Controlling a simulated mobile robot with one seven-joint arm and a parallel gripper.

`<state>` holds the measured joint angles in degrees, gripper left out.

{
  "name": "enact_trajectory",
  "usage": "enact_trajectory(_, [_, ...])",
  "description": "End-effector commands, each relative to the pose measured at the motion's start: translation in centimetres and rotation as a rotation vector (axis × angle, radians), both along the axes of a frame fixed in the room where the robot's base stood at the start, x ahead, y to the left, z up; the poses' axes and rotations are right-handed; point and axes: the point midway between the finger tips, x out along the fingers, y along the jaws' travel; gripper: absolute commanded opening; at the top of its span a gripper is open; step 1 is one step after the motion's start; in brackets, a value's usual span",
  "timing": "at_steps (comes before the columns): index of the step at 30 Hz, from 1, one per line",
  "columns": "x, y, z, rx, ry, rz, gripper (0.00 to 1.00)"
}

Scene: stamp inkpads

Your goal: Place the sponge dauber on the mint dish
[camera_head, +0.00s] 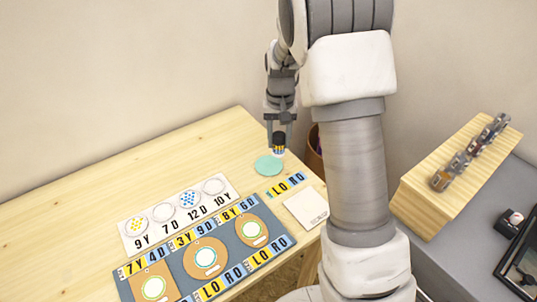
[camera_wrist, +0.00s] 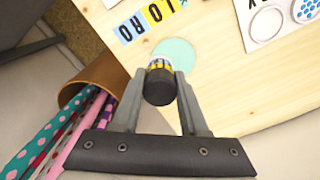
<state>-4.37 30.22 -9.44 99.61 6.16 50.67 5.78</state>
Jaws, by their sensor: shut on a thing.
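The mint dish (camera_head: 269,166) is a flat round pale-green disc on the wooden table, near its right end. It also shows in the wrist view (camera_wrist: 176,51), partly covered by what I hold. My gripper (camera_head: 279,141) is shut on the sponge dauber (camera_head: 279,150), a short cylinder with a dark end and a yellow patterned band. In the wrist view the dauber (camera_wrist: 159,84) sits between both fingertips (camera_wrist: 160,88), its dark end toward the camera. In the head view the dauber is upright, just above and slightly right of the dish. I cannot tell whether it touches the dish.
A blue board (camera_head: 228,238) with round pads and letter labels and a white card (camera_head: 127,228) with circles lie left of the dish. A small label strip (camera_head: 285,185) and a white square (camera_head: 305,208) lie in front. A brown bin (camera_wrist: 75,88) stands beyond the table edge.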

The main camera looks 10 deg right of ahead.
Motion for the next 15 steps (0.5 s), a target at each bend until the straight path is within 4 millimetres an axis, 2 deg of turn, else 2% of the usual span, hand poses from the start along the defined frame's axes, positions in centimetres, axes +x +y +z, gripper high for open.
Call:
enact_trajectory(1, [0.5, 0.9, -0.8, 0.000, 0.001, 0.003, 0.03])
enact_trajectory(6, [1.6, 2.3, -1.7, 0.000, -0.001, 0.001, 0.03])
enact_trajectory(10, [1.7, 2.5, -2.4, -0.001, 0.000, 0.000, 0.03])
enact_trajectory(15, [1.6, 2.4, -4.9, -0.001, 0.001, -0.001, 0.03])
